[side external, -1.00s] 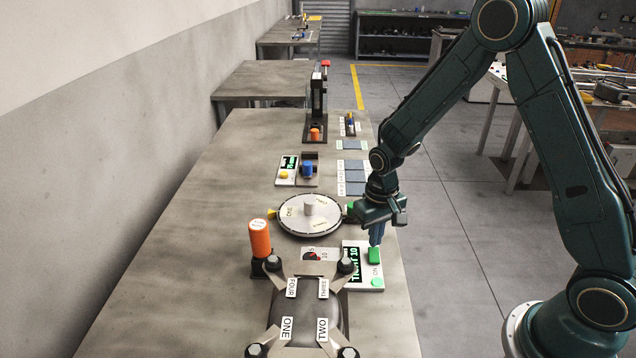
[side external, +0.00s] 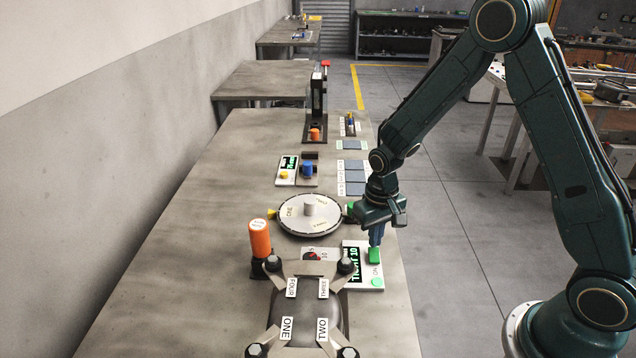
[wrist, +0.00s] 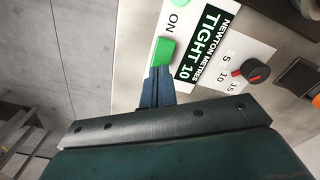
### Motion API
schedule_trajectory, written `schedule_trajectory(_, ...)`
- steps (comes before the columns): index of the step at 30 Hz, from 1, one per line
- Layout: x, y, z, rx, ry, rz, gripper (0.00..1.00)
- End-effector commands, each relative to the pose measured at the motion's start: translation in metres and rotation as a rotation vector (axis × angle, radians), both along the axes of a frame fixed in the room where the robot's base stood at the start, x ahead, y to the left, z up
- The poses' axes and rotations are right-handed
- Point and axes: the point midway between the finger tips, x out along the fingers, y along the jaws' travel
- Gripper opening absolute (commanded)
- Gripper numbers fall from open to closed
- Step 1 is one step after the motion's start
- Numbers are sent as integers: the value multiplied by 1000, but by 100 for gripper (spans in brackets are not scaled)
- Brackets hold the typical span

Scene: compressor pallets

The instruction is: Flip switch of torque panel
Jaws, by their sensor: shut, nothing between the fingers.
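The fingers hide part of the switch. A red and black dial (wrist: 253,73) marked 5, 10, 15 is beside the display.
A compressor (side external: 306,318) with bolts labelled ONE to FOUR stands in front of the panel. An orange cylinder (side external: 260,238) stands upright to the left. A round turntable (side external: 309,226) lies behind. The left of the bench is clear.

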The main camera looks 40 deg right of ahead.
Motion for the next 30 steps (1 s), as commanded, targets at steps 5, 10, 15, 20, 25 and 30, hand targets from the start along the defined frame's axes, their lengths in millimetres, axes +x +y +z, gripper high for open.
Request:
schedule_trajectory(5,0,0,-2,0,0,0,0)
schedule_trajectory(10,0,0,-4,0,1,0,0)
schedule_trajectory(15,0,0,-6,0,1,0,0)
schedule_trajectory(20,0,0,-8,0,1,0,0)
schedule_trajectory(25,0,0,-9,1,2,0,0)
schedule_trajectory(30,0,0,-11,0,1,0,0)
